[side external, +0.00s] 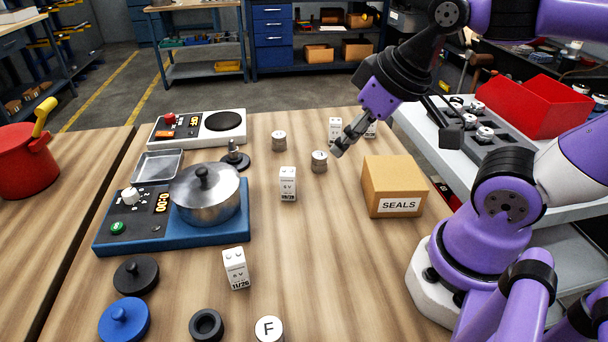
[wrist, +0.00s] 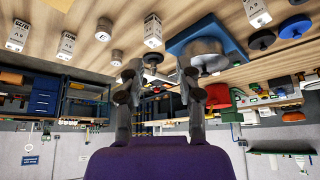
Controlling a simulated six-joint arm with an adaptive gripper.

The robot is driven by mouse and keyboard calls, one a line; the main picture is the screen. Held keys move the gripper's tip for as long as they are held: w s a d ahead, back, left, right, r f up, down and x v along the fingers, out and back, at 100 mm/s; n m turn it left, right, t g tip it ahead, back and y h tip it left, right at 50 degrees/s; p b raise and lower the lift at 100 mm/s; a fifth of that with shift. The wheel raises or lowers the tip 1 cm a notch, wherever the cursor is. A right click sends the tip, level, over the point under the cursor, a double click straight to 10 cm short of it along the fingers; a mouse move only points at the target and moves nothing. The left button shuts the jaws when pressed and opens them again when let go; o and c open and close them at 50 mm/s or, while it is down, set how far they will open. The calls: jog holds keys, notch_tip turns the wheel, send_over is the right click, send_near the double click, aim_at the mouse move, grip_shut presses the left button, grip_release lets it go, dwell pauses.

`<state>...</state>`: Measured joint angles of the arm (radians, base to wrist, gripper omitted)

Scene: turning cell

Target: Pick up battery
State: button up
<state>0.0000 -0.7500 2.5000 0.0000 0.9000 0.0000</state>
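Several white block-shaped batteries with dated labels stand on the wooden bench. One battery (side external: 288,184) is at mid-bench, another battery (side external: 236,268) is nearer the front, and a battery (side external: 335,128) stands at the back beside a partly hidden one (side external: 371,130). In the wrist view batteries also show along the top, such as one (wrist: 152,30) and one (wrist: 66,45). My gripper (side external: 345,140) is above the back right of the bench, near the back batteries and partly in front of them. In the wrist view my gripper's fingers (wrist: 160,76) are apart with nothing held between them.
Small metal cylinders (side external: 319,161) and (side external: 279,140) stand near my gripper. A SEALS box (side external: 394,187) is at right. A pot (side external: 206,195) sits on a blue cooker (side external: 130,238) at left. Round lids (side external: 125,320) lie at front. The centre-right front is clear.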

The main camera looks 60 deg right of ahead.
jog(key=shift+o, duration=0.4)
jog(key=o, duration=0.4)
jog(key=m+g, duration=0.5)
jog(key=m, duration=0.2)
send_near(238, 272)
jog(key=shift+w+d+f, duration=0.4)
jog(key=shift+w+d, duration=0.15)
jog(key=shift+d, duration=0.05)
jog(key=shift+g, duration=0.3)
jog(key=f, duration=0.4)
jog(key=shift+a+f, duration=0.25)
jog(key=shift+f, duration=0.1)
jog(key=shift+w+f, duration=0.15)
jog(key=shift+f, duration=2.85)
